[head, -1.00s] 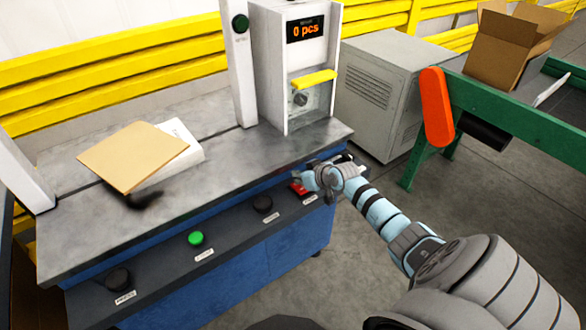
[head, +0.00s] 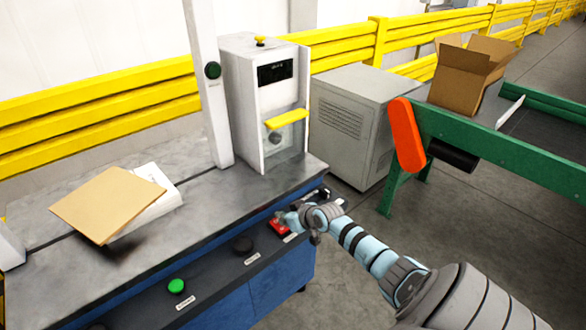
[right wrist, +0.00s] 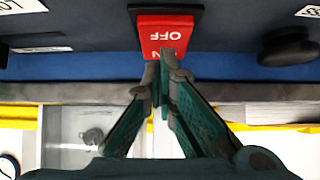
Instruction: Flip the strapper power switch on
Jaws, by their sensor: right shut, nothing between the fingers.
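The red power switch (head: 278,227) sits at the right end of the strapper's dark front panel, under the tabletop edge. In the right wrist view the red rocker (right wrist: 163,36) shows upside down, with "OFF" readable and the other marking partly covered by the fingertips. My right gripper (head: 289,219) is shut and empty, right at the switch. In the right wrist view its fingertips (right wrist: 164,68) are together against or just in front of the rocker's lower part; contact is not certain. The strapper's display (head: 275,72) is dark. My left gripper is not in view.
A black knob (head: 242,244) and a green button (head: 176,286) sit left of the switch on the panel. Cardboard and a white pack (head: 152,208) lie on the tabletop. A grey cabinet (head: 360,120) and a green conveyor frame (head: 500,150) stand to the right.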

